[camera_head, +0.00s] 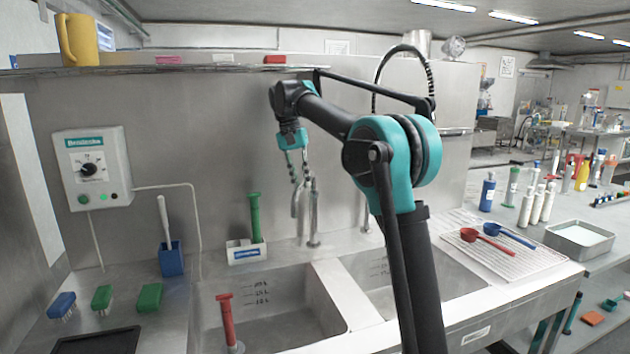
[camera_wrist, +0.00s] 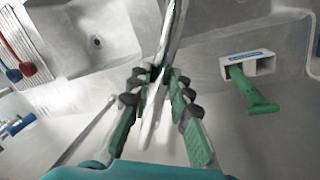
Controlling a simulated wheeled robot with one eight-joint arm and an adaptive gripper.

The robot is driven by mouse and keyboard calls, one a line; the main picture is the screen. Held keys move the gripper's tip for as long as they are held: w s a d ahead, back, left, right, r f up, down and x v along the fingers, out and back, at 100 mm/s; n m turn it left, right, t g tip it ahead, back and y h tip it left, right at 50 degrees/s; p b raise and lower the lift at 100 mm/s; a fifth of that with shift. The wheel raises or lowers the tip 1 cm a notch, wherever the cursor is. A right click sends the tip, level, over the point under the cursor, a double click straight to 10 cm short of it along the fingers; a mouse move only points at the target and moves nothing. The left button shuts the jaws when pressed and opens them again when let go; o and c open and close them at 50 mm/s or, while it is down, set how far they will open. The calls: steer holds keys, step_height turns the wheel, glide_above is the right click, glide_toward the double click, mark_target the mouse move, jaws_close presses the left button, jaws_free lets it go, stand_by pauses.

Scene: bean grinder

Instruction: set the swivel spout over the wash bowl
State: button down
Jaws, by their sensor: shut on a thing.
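The metal swivel spout (camera_head: 297,203) stands at the back of the sink, near the divider between two basins. In the wrist view the spout (camera_wrist: 153,125) runs between my fingers. My gripper (camera_head: 296,178) is shut on it, and in the wrist view my gripper (camera_wrist: 160,75) has black finger pads on both sides of it. The left basin (camera_head: 285,300) and the right basin (camera_head: 455,275) both lie in front; I cannot tell which is the wash bowl. The right basin (camera_wrist: 75,35) shows its drain in the wrist view. The exact spout tip is unclear.
A red-handled brush (camera_head: 227,318) stands in the left basin. A green-handled tool (camera_head: 254,215) stands in a white holder (camera_head: 245,252) behind it. A blue holder (camera_head: 171,260) is farther left. Red and blue scoops (camera_head: 470,235) lie on the right drainboard.

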steer(key=shift+w+a+m+g, duration=0.15)
steer(key=shift+w+a+m, duration=0.25)
steer(key=shift+a+m, duration=0.35)
steer(key=shift+w+a+m+g, duration=0.1)
steer(key=shift+w+a+m, duration=0.35)
steer(key=shift+a, duration=0.45)
steer(key=shift+w+a+m+g, duration=0.15)
steer(key=shift+w+a+m, duration=0.15)
steer(key=shift+a+m, duration=0.45)
steer(key=c, duration=1.4)
jaws_free()
